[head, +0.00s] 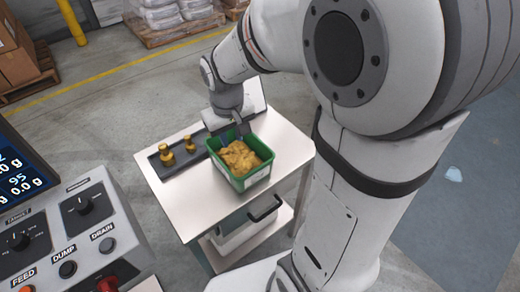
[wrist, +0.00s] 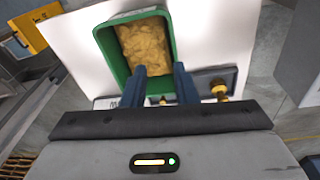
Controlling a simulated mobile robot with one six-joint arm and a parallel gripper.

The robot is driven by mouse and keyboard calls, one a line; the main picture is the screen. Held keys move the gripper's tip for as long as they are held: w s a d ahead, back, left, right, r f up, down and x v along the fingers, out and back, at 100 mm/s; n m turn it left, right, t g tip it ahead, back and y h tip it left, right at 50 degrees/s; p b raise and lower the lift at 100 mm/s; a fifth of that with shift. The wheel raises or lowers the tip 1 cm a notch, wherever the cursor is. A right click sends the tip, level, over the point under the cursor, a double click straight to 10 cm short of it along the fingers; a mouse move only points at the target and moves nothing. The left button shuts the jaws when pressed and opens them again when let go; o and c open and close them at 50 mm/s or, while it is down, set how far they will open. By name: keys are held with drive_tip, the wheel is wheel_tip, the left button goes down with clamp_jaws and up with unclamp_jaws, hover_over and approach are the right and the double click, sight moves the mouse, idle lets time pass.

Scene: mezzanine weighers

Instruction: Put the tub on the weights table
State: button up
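The green tub (head: 226,171), filled with lumpy golden-brown contents, appears to rest upright on the white top of the weights table (head: 199,213), in front of the dark tray. It also shows in the wrist view (wrist: 108,50), at the upper middle. My gripper (head: 241,131) is at the tub's back rim. In the wrist view its two blue fingers (wrist: 159,67) stand apart, with a visible gap between them. The left finger overlaps the tub's inside and the right one lies by its right wall. Whether either touches the tub is unclear.
Brass weights (head: 167,155) stand in the dark tray (head: 155,167) on the table's left. A control console (head: 80,232) with knobs and buttons is at lower left. Boxes on a pallet (head: 22,55) and a yellow post (head: 72,22) stand behind.

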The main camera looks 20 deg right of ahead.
drive_tip(key=s+d+r+m+t, duration=0.1)
drive_tip(key=s+d+r, duration=0.1)
drive_tip(key=s, duration=0.4)
drive_tip(key=s+d+r+m+t, duration=0.1)
drive_tip(key=s+d+r, duration=0.1)
drive_tip(key=s+r, duration=0.3)
drive_tip(key=shift+s, duration=1.2)
drive_tip(key=shift+f, duration=0.15)
drive_tip(key=shift+w+f, duration=0.1)
drive_tip(key=shift+f, duration=0.1)
